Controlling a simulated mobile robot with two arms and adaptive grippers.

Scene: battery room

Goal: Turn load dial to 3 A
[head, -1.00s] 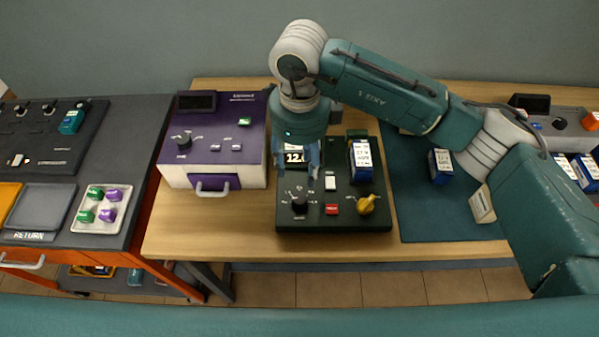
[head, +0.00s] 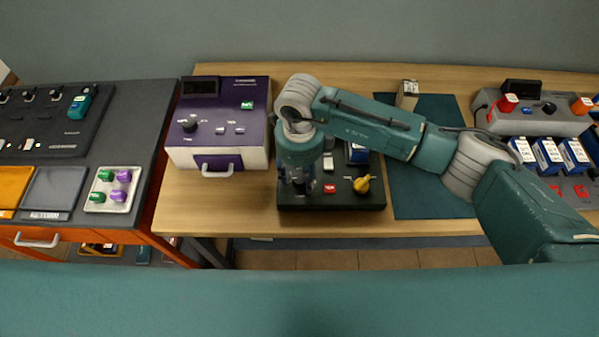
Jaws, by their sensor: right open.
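The dark load tester (head: 345,202) sits on the wooden bench, front centre. My right gripper (head: 299,188) points down, open, over the tester's left front part, where the black load dial sits. The gripper covers the dial, so its pointer and scale cannot be read, and I cannot tell whether the fingers touch it. A yellow knob (head: 362,184), a red button (head: 329,188) and a white switch (head: 328,163) show to its right. A blue battery (head: 357,154) stands on the tester, partly behind my arm. The tester's display is hidden. My left gripper is not in view.
A purple device (head: 217,125) with its own black dial stands to the left. A green mat (head: 430,203) lies to the right, under my arm. A grey unit (head: 540,120) and several blue batteries are at far right. Bench left of the tester is clear.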

